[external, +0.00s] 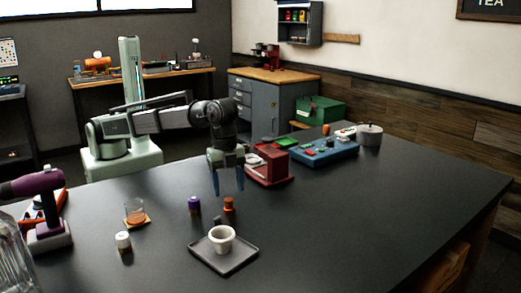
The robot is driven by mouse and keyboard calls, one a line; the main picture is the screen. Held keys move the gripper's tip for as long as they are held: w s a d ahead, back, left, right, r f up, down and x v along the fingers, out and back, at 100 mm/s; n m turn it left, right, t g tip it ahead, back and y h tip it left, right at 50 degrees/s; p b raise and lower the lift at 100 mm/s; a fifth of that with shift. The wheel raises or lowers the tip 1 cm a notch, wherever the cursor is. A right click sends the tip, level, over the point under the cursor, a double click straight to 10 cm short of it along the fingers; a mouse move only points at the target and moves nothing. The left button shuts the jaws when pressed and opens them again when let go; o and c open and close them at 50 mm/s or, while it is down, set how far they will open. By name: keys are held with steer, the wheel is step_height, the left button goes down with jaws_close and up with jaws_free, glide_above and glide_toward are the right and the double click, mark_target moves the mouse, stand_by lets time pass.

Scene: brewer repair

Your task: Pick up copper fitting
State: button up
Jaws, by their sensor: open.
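A small copper-orange cylinder (229,205), which looks like the copper fitting, stands upright on the dark table. My gripper (228,190) points down with its two bluish fingers apart and nothing visible between them. In the picture the fingertips are just above the copper piece, one to each side. From this one view I cannot tell the exact height or depth between them.
A purple-capped jar (194,205) stands close on the left. A white cup (222,239) sits on a dark tray (244,263) in front. A red machine (268,167) stands right of my gripper, with a blue box (325,153) beyond. The table's right side is clear.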

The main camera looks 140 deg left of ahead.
mark_target(229, 199)
steer(key=shift+w+d+f, duration=0.1)
steer(key=shift+w+f, duration=0.05)
steer(key=shift+f, duration=0.7)
steer(key=shift+w+d+f, duration=0.1)
steer(key=shift+f, duration=0.7)
steer(key=shift+w+d+f, duration=0.1)
steer(key=shift+w+f, duration=0.05)
steer(key=shift+f, duration=0.7)
steer(key=shift+c, duration=0.5)
steer(key=c, duration=1.1)
